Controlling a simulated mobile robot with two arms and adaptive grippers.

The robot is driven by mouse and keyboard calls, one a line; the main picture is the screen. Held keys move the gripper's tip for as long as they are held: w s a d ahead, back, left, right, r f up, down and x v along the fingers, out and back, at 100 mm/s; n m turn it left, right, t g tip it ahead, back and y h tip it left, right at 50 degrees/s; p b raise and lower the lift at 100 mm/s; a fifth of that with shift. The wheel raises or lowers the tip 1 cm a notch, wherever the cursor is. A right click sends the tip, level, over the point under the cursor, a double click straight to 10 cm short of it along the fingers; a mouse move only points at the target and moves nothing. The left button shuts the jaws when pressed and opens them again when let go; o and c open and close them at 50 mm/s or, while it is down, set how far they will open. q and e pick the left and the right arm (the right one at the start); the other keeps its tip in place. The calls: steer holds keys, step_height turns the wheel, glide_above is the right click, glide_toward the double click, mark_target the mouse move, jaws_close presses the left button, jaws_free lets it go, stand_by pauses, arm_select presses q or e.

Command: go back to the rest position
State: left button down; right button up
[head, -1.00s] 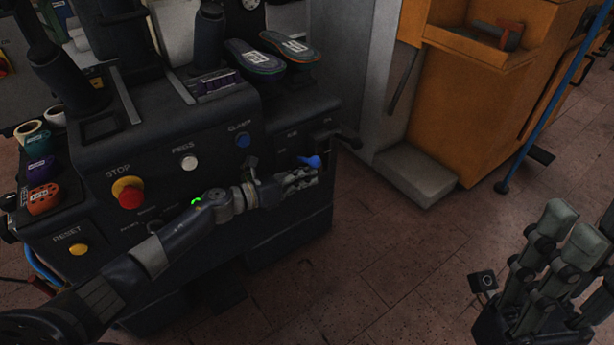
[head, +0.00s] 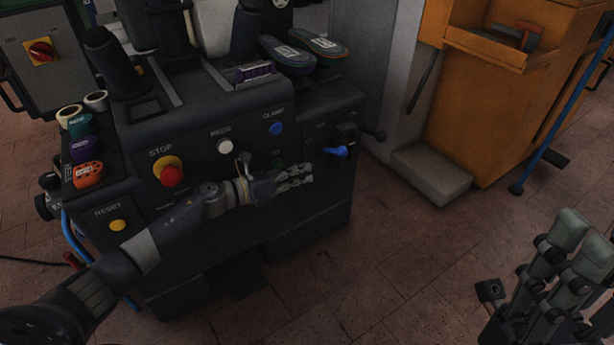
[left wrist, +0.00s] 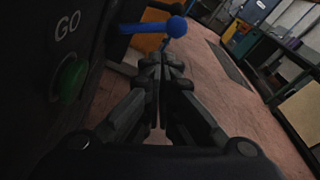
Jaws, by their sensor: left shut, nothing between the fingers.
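My left gripper (head: 308,174) is shut and empty in front of the dark press's (head: 235,250) control panel. In the head view its tips are left of and a little below the blue-handled lever (head: 336,151), with a small gap between. In the left wrist view the shut fingers (left wrist: 160,66) are below the blue lever knob (left wrist: 176,27). The green GO button (left wrist: 70,83) is at the left there. My right gripper (head: 570,245) is at the lower right, fingers up, away from the press; whether it is open is unclear.
The panel has a red STOP button (head: 172,176), a white PEGS button (head: 224,146), a blue CLAMP button (head: 276,129) and a yellow RESET button (head: 118,225). Two insoles (head: 315,43) lie on top. An orange cabinet (head: 480,110) stands behind right.

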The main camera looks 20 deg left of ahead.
arm_select(q)
steer(key=shift+s+a, duration=0.2)
stand_by(0.3)
